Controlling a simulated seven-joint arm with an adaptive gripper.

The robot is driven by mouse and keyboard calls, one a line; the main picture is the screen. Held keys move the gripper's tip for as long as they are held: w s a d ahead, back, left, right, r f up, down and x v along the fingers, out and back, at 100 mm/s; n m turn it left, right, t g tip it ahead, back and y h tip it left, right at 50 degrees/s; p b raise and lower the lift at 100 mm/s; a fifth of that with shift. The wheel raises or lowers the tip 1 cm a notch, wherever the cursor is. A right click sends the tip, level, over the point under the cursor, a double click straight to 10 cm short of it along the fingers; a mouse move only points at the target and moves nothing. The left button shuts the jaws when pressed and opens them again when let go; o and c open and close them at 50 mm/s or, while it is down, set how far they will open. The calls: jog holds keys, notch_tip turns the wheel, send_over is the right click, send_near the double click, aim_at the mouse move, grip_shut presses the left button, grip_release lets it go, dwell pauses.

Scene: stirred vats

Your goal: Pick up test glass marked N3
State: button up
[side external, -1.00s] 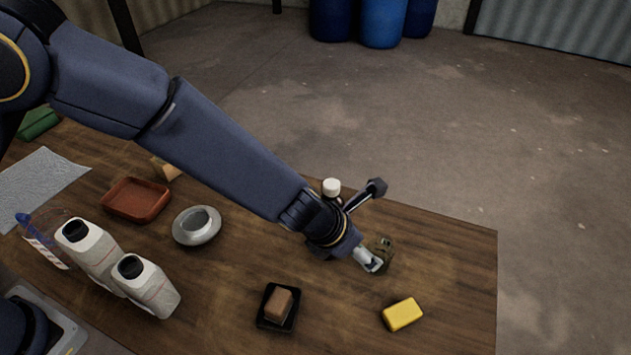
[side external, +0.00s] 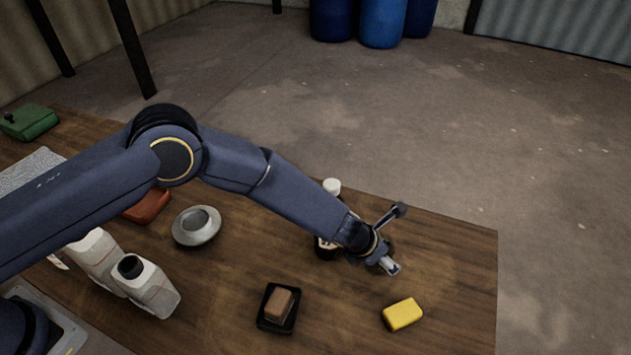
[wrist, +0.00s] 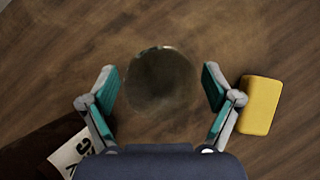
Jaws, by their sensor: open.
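A round, dark, see-through glass (wrist: 160,84) shows from above in the wrist view, just ahead of my gripper and centred between its fingers. No N3 mark can be read on it. My gripper (wrist: 160,72) is open, with one teal-padded finger on each side of the glass and a gap on both sides. In the side view my gripper (side external: 390,267) points down over the right part of the table, and I cannot make out the glass there.
A yellow block (wrist: 260,104) lies close to the right finger. A dark bottle with a white cap (side external: 331,186) stands behind my wrist; its label (wrist: 76,152) shows at lower left. A brown block in a black tray (side external: 278,307) lies nearer. The table's right end is clear.

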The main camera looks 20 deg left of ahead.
jog(key=c, duration=1.3)
jog(key=shift+o, duration=0.2)
